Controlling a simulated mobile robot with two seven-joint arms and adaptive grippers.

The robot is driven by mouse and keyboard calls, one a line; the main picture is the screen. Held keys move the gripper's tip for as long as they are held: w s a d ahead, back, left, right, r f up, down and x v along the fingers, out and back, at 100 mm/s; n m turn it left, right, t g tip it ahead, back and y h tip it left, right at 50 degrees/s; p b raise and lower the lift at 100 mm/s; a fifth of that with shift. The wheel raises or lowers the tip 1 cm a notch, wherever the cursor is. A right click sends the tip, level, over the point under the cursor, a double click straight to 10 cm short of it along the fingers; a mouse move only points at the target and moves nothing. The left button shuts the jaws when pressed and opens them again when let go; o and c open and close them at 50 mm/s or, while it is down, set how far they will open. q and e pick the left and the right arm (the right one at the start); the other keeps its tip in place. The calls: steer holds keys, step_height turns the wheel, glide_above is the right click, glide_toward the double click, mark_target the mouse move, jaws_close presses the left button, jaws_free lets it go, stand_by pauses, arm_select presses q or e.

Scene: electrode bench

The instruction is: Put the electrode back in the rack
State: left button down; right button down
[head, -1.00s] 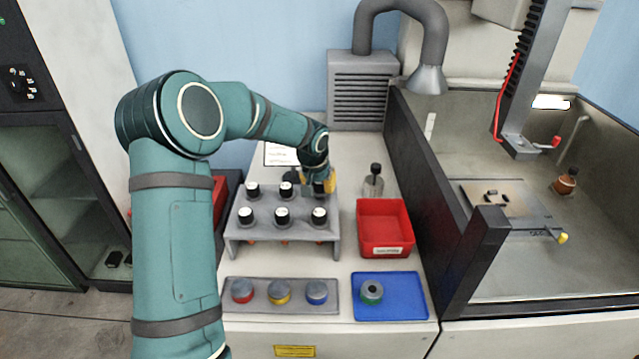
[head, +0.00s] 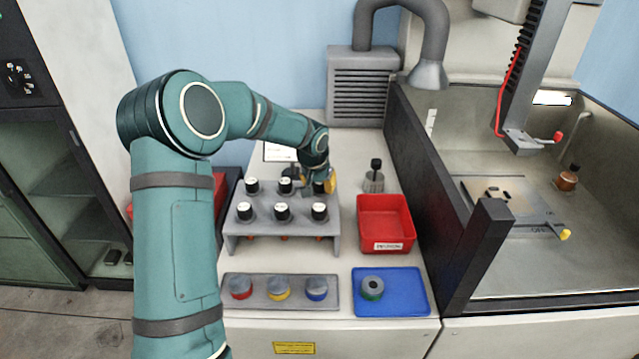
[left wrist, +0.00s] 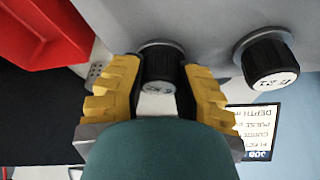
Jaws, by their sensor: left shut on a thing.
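The grey rack (head: 290,230) stands on the bench and holds black-capped electrodes in two rows. My left gripper (head: 320,184) is at the rack's back right place, its yellow fingers shut on the black cap of an electrode (left wrist: 159,66). In the left wrist view the cap lies between the two fingers (left wrist: 160,90), with a grey collar at the rack behind it. I cannot tell whether this electrode is fully seated. A neighbouring electrode (left wrist: 268,60) sits beside it in the rack. My right gripper is not in view.
A red bin (head: 361,225) and a small grey holder with a black-knobbed piece (head: 374,182) stand right of the rack. A tray of coloured pots (head: 260,303) and a blue tray (head: 408,295) lie in front. A dark machine wall (head: 425,160) rises at right.

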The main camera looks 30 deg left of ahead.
arm_select(q)
jaws_free()
stand_by(0.4)
steer(key=shift+r, duration=0.15)
steer(key=shift+r+p, duration=1.85)
steer(key=shift+r, duration=1.1)
steer(key=shift+s+f, duration=0.1)
steer(key=shift+f, duration=0.05)
